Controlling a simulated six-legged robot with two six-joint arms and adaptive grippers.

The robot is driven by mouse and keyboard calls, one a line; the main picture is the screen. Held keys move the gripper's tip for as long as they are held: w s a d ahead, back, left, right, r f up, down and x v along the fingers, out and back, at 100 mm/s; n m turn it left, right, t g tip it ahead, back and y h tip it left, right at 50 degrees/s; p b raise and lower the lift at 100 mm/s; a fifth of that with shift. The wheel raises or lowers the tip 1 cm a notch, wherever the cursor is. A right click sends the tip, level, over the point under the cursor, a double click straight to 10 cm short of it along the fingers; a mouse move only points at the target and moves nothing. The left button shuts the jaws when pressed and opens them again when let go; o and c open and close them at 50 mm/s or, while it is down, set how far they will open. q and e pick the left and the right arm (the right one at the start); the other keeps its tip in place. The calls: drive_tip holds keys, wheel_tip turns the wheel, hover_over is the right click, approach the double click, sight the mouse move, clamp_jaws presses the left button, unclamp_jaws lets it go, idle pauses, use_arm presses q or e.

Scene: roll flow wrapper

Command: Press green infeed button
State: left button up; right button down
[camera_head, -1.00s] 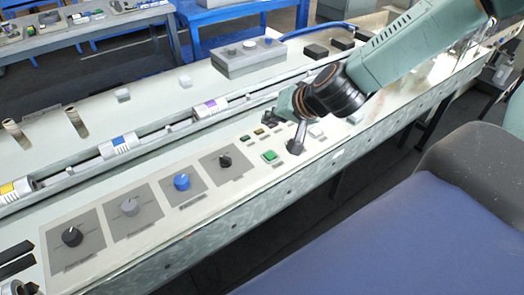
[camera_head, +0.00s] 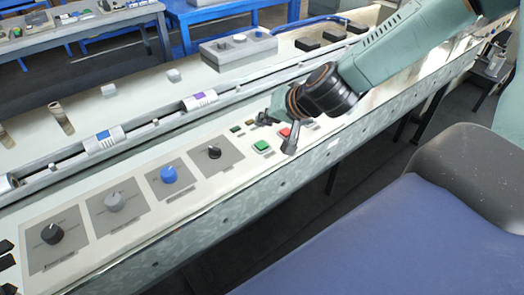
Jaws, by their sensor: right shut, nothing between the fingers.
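The green button (camera_head: 262,146) is a square green cap on the pale control panel, right of the black knob. My right gripper (camera_head: 289,149) comes in from the upper right, its fingers shut and empty. Whether the tip touches the panel I cannot tell. My left gripper is out of view.
Several knobs stand left of the buttons: a black one (camera_head: 214,152), a blue one (camera_head: 168,174) and a grey one (camera_head: 114,201). A rail with wrapped rolls (camera_head: 104,139) runs behind. A grey box (camera_head: 239,47) stands farther back. A blue seat (camera_head: 380,235) fills the lower right.

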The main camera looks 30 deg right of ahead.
sight(264, 146)
wheel_tip(264, 146, down, 4)
drive_tip(key=b, duration=0.3)
drive_tip(key=shift+d+f+b, duration=0.1)
drive_tip(key=shift+f+b, duration=0.1)
drive_tip(key=shift+b, duration=0.1)
drive_tip(key=shift+f, duration=0.15)
drive_tip(key=shift+w+a, duration=0.1)
drive_tip(key=shift+a, duration=0.1)
drive_tip(key=shift+d, duration=0.15)
idle(0.6)
drive_tip(key=shift+f+b, duration=0.35)
